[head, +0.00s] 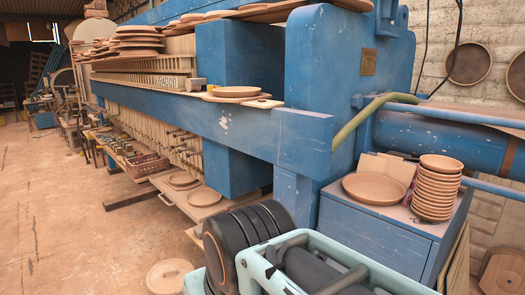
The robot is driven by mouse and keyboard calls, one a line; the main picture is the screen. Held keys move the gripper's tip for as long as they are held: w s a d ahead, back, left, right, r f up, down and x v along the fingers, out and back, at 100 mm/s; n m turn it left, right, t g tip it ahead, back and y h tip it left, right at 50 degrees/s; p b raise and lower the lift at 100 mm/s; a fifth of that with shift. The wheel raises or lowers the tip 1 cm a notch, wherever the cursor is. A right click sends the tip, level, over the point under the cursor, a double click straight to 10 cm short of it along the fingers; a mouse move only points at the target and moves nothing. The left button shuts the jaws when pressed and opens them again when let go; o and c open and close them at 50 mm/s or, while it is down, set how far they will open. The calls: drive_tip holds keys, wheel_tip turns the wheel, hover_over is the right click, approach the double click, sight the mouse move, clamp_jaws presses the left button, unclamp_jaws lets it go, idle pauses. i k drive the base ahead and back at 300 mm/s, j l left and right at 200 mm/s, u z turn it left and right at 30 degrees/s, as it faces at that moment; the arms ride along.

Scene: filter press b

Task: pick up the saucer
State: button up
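I cannot tell for certain which dish is the saucer. A round terracotta dish (374,188) lies flat on top of the blue cabinet at the right. Beside it stands a tall stack of small terracotta bowls or saucers (436,190). Another round dish (236,92) lies on boards on the blue beam of the press, with a small cup-like piece (196,84) to its left. My folded arm fills the bottom middle of the head view, in front of the cabinet. My gripper cannot be made out.
The blue press (240,130) runs along the middle into the distance. A blue cabinet (375,235) stands at the right by a blue cylinder (440,135). A low shelf with round boards (204,197) is under the beam. A disc (169,275) lies on the floor. Open floor (60,230) is at left.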

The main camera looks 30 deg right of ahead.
sight(438, 163)
drive_tip(key=z, duration=2.25)
drive_tip(key=i+l+z, duration=0.1)
drive_tip(key=i+l, duration=0.5)
drive_tip(key=i, duration=0.15)
